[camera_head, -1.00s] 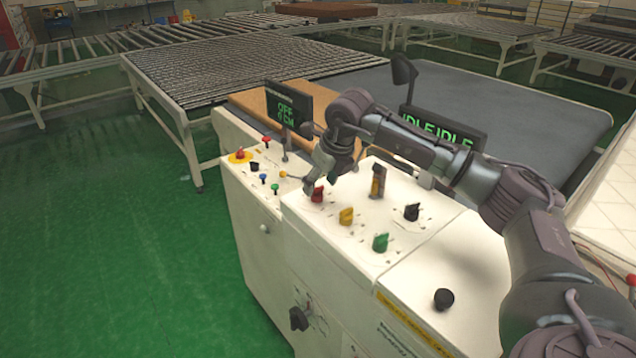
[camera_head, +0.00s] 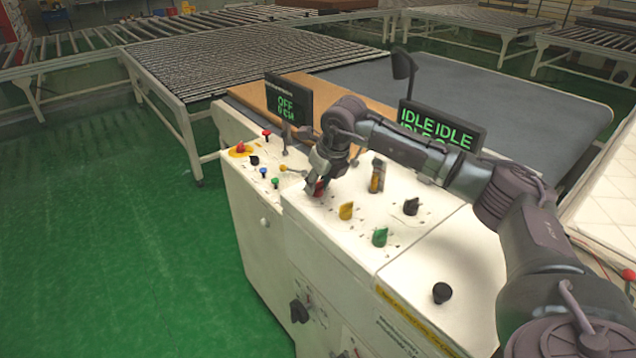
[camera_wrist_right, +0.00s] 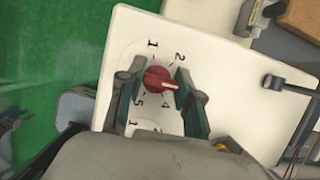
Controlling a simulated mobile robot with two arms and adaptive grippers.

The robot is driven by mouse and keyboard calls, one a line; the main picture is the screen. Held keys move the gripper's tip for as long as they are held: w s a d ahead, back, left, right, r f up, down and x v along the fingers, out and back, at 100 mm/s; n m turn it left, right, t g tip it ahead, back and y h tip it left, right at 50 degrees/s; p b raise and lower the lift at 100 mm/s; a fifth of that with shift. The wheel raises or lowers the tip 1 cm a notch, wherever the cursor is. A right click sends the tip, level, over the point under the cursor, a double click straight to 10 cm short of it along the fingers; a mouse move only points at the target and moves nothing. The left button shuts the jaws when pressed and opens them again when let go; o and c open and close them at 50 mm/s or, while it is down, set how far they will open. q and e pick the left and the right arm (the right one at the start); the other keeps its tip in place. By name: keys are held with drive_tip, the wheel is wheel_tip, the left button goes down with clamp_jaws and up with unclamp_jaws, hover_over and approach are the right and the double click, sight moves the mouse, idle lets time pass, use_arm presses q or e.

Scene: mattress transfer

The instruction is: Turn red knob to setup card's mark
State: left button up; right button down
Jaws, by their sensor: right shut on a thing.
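The red knob (camera_head: 319,187) is on the white sloped control panel (camera_head: 312,213), partly hidden by my right gripper (camera_head: 316,178). In the right wrist view, the round red knob (camera_wrist_right: 155,79) sits between the two fingers of my right gripper (camera_wrist_right: 158,84), which is shut on it. Its white pointer line points right, toward a spot covered by the right finger. The printed numbers 1, 2, 4 and 5 show around the knob. I cannot make out a setup card in either view. My left gripper is not in view.
Yellow (camera_head: 346,210), green (camera_head: 380,237) and black (camera_head: 411,206) knobs stand close by on the panel. Behind are a small screen reading OFF (camera_head: 289,101) and a wider one reading IDLE (camera_head: 441,125). Small coloured buttons lie left of the red knob.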

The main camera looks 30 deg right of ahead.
drive_tip(key=shift+f+n+y+b, duration=0.1)
drive_tip(key=shift+n+y+b, duration=0.45)
drive_tip(key=shift+n, duration=0.55)
drive_tip(key=shift+w+n+y+b, duration=0.1)
drive_tip(key=shift+n+y+b, duration=0.2)
drive_tip(key=shift+n, duration=0.6)
drive_tip(key=n, duration=0.2)
drive_tip(key=n+g+y, duration=0.1)
drive_tip(key=n, duration=0.1)
drive_tip(key=shift+n+g, duration=0.3)
drive_tip(key=n, duration=0.1)
drive_tip(key=n+g+y, duration=0.1)
drive_tip(key=n, duration=0.1)
drive_tip(key=shift+w+r+n, duration=0.1)
drive_tip(key=shift+r+n, duration=0.1)
drive_tip(key=shift+n, duration=0.1)
drive_tip(key=n, duration=0.1)
drive_tip(key=n+g, duration=0.1)
drive_tip(key=n, duration=0.1)
drive_tip(key=shift+n+g+y, duration=0.25)
drive_tip(key=shift+n+g, duration=0.05)
drive_tip(key=n+g, duration=0.2)
drive_tip(key=n, duration=0.3)
drive_tip(key=shift+n, duration=0.7)
